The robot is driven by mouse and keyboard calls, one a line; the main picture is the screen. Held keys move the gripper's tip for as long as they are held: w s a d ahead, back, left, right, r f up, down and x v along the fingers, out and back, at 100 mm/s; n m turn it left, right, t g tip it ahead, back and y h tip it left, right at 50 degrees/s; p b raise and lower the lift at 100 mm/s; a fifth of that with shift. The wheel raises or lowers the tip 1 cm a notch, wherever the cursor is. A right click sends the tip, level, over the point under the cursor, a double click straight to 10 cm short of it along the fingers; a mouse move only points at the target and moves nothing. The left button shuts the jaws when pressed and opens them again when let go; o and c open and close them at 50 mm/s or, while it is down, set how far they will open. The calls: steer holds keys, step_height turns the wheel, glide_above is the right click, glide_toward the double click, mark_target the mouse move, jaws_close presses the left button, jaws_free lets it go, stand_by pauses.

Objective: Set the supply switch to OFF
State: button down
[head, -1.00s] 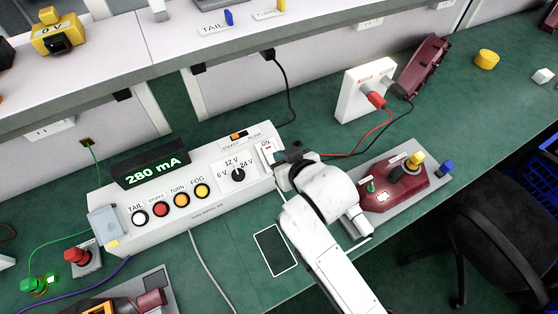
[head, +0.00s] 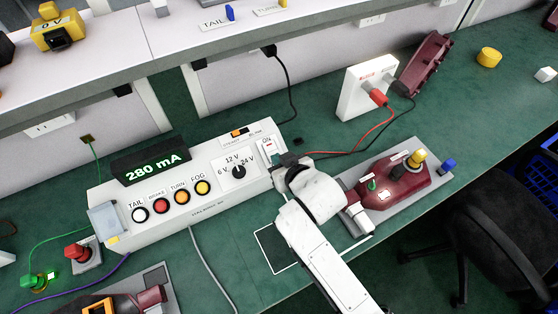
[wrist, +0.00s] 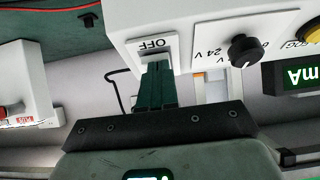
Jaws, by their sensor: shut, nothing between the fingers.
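The supply switch (head: 269,151) is on the right end of the white supply box (head: 180,205), with an ON label at its upper end in the head view. In the wrist view its OFF label (wrist: 154,44) shows upside down on a white plate. My gripper (wrist: 158,72) has its dark green fingers together and empty, at the switch just by the OFF label. The fingers hide most of the switch, so its position and any contact cannot be told. In the head view my wrist hides the fingertips. The display (head: 152,174) reads 280 mA.
A voltage knob (head: 239,171) and several round lamp buttons (head: 181,197) are left of the switch. A maroon lamp (head: 392,185) on a grey plate stands right of my arm. A white socket block (head: 365,95) with a red plug stands behind.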

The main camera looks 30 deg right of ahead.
step_height(320, 180, down, 3)
steer(key=t+b, duration=0.3)
steer(key=b, duration=0.5)
steer(key=shift+s+r, duration=0.15)
steer(key=shift+t+b, duration=0.3)
steer(key=shift+b, duration=0.15)
steer(key=shift+s+f, duration=0.1)
steer(key=shift+f, duration=0.2)
steer(key=shift+r, duration=0.15)
